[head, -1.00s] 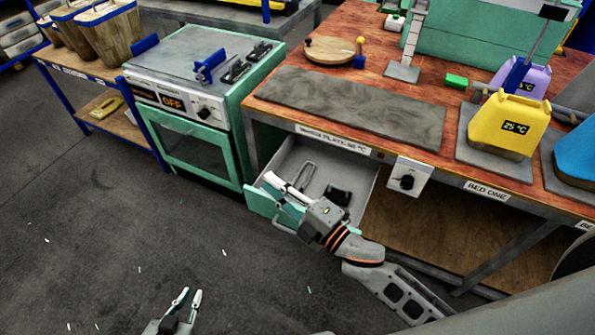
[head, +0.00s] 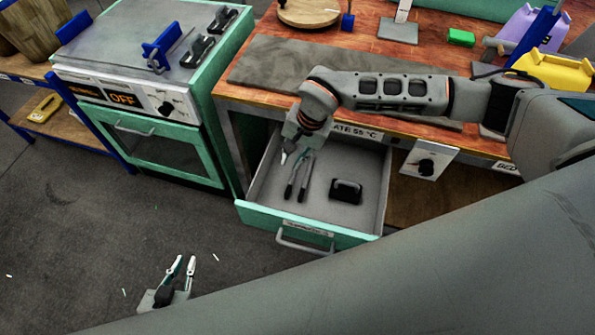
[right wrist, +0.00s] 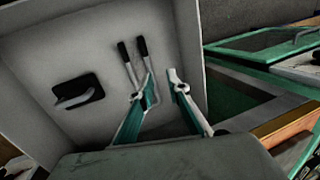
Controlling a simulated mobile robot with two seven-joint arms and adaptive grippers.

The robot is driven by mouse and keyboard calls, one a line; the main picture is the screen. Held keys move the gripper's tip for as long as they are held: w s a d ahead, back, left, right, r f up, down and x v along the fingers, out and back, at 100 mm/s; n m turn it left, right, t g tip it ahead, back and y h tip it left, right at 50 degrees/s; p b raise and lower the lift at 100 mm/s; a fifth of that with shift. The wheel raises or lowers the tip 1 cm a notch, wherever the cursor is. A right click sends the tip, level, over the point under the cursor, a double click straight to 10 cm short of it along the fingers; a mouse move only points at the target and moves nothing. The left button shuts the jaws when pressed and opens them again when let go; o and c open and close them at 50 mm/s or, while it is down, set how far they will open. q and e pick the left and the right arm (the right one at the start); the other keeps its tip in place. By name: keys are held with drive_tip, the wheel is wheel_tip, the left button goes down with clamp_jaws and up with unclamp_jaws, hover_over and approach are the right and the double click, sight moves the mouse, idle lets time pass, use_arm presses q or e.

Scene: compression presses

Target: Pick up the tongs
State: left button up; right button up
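The tongs (head: 298,184) lie in the open drawer (head: 255,198), their dark handles toward the drawer front. In the right wrist view the tongs (right wrist: 129,62) show two black handles and grey metal arms, the rest hidden behind a finger. My right gripper (head: 293,156) points down into the drawer at the far end of the tongs. In the wrist view the right gripper (right wrist: 160,84) has its fingers apart with nothing clearly held; one finger overlaps the tongs, and contact cannot be told. My left gripper (head: 182,262) is open and empty over the floor.
A black handled object (head: 346,190) lies right of the tongs in the drawer. The workbench (head: 232,92) edge is above the drawer, with a control knob box (head: 428,160) at right. A green oven (head: 205,130) stands left.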

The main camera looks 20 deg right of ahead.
sight(293, 176)
drive_tip(key=shift+h, duration=0.4)
drive_tip(key=f, duration=0.1)
drive_tip(key=d+f, duration=0.1)
drive_tip(key=f, duration=0.1)
drive_tip(key=shift+s+d+f, duration=0.15)
drive_tip(key=shift+d+f, duration=0.15)
drive_tip(key=shift+f, duration=0.05)
drive_tip(key=f, duration=0.3)
drive_tip(key=a+f, duration=0.1)
drive_tip(key=f, duration=0.1)
drive_tip(key=shift+w+b, duration=0.35)
clamp_jaws()
